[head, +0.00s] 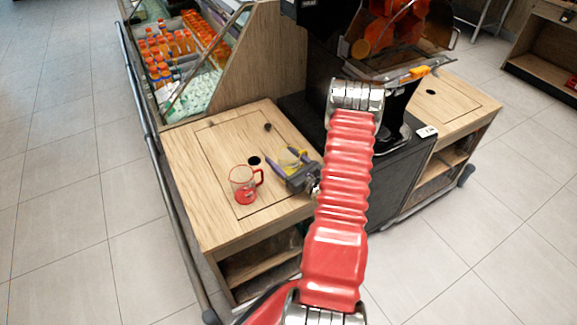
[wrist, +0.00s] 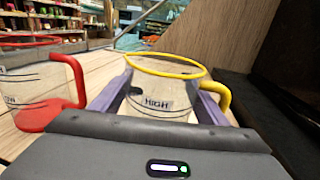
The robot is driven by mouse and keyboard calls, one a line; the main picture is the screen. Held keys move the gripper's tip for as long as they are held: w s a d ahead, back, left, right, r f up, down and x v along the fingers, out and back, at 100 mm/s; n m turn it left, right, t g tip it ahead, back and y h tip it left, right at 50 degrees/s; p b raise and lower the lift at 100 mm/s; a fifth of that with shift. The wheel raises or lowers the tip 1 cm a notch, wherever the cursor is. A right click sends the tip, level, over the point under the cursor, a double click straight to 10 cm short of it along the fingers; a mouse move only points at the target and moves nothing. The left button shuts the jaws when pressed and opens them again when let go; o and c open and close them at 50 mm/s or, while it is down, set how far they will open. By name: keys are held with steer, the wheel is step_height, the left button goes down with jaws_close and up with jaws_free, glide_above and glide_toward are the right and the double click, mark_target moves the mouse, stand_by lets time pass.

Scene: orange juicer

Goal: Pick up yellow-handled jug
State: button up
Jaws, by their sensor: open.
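The yellow-handled jug (wrist: 160,92) is clear, with a yellow rim, a yellow handle on the right and a "HIGH" label. It stands upright between the two purple fingers of my gripper (wrist: 157,100) in the wrist view. The fingers are open, one on each side of it; I cannot tell whether either touches it. In the head view my gripper (head: 287,157) is low over the wooden counter, and only a bit of the jug's yellow rim (head: 296,152) shows; the rest is hidden or too small to make out.
A red-handled jug (head: 243,185) stands close by, left of my gripper; it also shows in the wrist view (wrist: 40,85). The wooden counter (head: 205,150) has a dark hole. The black juicer stand (head: 385,185) is to the right. A chilled bottle display (head: 170,60) is behind.

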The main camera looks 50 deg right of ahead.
steer(key=shift+c, duration=0.5)
steer(key=c, duration=0.8)
steer(key=shift+o, duration=0.2)
steer(key=shift+r, duration=0.1)
steer(key=shift+r, duration=4.9)
